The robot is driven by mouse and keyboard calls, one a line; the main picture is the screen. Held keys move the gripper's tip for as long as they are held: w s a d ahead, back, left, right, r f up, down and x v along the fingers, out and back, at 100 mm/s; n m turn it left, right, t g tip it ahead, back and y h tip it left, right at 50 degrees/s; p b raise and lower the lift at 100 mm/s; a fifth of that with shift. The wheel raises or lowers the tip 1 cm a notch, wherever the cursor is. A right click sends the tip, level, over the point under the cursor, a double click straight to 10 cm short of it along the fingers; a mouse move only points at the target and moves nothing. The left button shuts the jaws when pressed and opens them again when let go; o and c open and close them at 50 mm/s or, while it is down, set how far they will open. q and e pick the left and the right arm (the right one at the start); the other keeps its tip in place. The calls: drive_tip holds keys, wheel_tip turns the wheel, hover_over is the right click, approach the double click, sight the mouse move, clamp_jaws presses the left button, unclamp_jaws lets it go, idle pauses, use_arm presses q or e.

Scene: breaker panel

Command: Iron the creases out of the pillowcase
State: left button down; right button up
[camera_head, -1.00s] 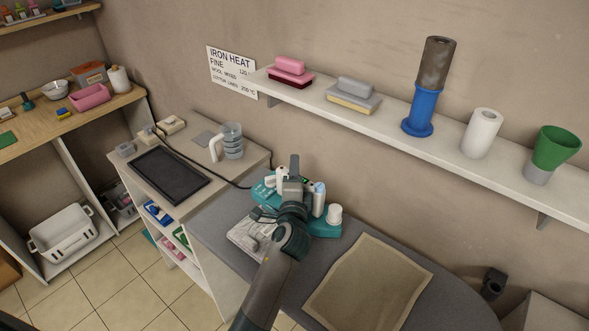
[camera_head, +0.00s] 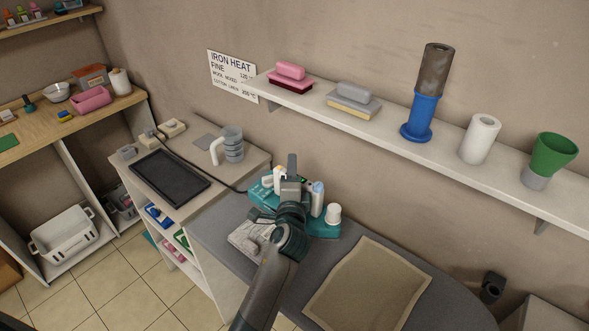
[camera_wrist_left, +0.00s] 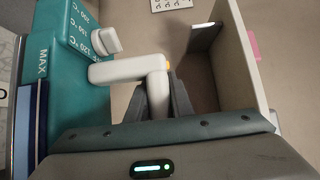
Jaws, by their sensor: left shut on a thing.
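The iron (camera_head: 325,229) is teal with white parts. It stands at the back of the grey ironing board, largely behind my left gripper (camera_head: 290,190). In the left wrist view my left gripper (camera_wrist_left: 160,95) is shut on the iron's white handle (camera_wrist_left: 118,70). The iron's teal body (camera_wrist_left: 90,80) there shows temperature marks, a white knob and a MAX mark. The pillowcase (camera_head: 367,284) is a beige cloth lying spread on the board, right of the iron and apart from it; I cannot make out its creases. My right gripper is not in view.
A pale grey, flat item (camera_head: 247,237) is beside the iron, partly behind my arm. A side cabinet with a dark tray (camera_head: 170,177) and a grey jug (camera_head: 230,146) adjoins the board (camera_head: 450,305). A wall shelf (camera_head: 400,130) with several items hangs above.

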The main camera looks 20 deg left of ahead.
sight(274, 183)
use_arm(q)
drive_tip(key=s+a+r+n+y+b, duration=0.1)
drive_tip(key=s+a+r+b, duration=0.1)
drive_tip(key=s, duration=0.4)
drive_tip(key=shift+s+a+g+y+b, duration=0.3)
drive_tip(key=shift+a+g+y+b, duration=0.1)
drive_tip(key=shift+b, duration=0.5)
drive_tip(key=shift+r, duration=0.1)
drive_tip(key=shift+f+b, duration=1.4)
drive_tip(key=shift+f, duration=0.95)
drive_tip(key=shift+f+b, duration=0.45)
drive_tip(key=shift+f, duration=0.15)
